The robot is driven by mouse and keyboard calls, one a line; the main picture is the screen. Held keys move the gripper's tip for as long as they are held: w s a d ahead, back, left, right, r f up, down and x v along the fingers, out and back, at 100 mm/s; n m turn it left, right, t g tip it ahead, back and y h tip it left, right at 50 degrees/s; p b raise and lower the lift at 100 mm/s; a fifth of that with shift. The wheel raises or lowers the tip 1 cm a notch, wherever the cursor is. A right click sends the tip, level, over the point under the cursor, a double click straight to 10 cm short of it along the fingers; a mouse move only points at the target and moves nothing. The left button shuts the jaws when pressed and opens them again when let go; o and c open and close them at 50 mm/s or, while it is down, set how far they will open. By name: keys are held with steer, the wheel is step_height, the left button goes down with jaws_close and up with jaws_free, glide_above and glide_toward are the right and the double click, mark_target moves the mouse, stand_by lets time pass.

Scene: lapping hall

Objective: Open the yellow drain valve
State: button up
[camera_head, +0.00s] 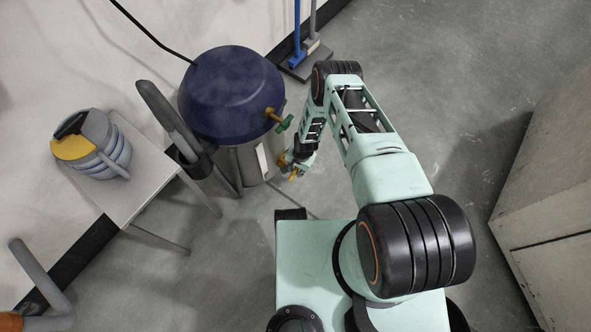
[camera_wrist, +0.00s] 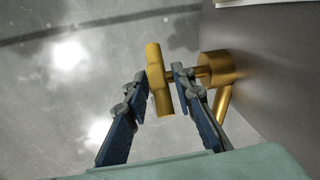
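The yellow drain valve (camera_wrist: 216,69) sticks out low from the side of the blue-topped tank (camera_head: 231,90). Its yellow crossbar handle (camera_wrist: 159,85) stands slightly tilted at the end of a short stem in the wrist view. My gripper (camera_wrist: 160,76) straddles the handle, with one fingertip on its left and one on its right, near the stem. The fingers are close to the bar, and a narrow gap seems to show at the right. In the head view, my gripper (camera_head: 293,165) is beside the tank's lower side and partly hides the valve.
A second brass valve with a green handle (camera_head: 284,123) sits higher on the tank. A small table (camera_head: 147,185) with a grey and yellow device (camera_head: 91,146) stands left. Blue and grey poles (camera_head: 298,40) stand behind. A cabinet (camera_head: 550,185) is right; floor between is clear.

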jaws_close()
steer(key=shift+s+a, duration=0.1)
steer(key=shift+s, duration=0.05)
steer(key=shift+t+h, duration=0.3)
steer(key=shift+t, duration=0.1)
steer(key=shift+p, duration=0.35)
steer(key=shift+o, duration=1.8)
jaws_free()
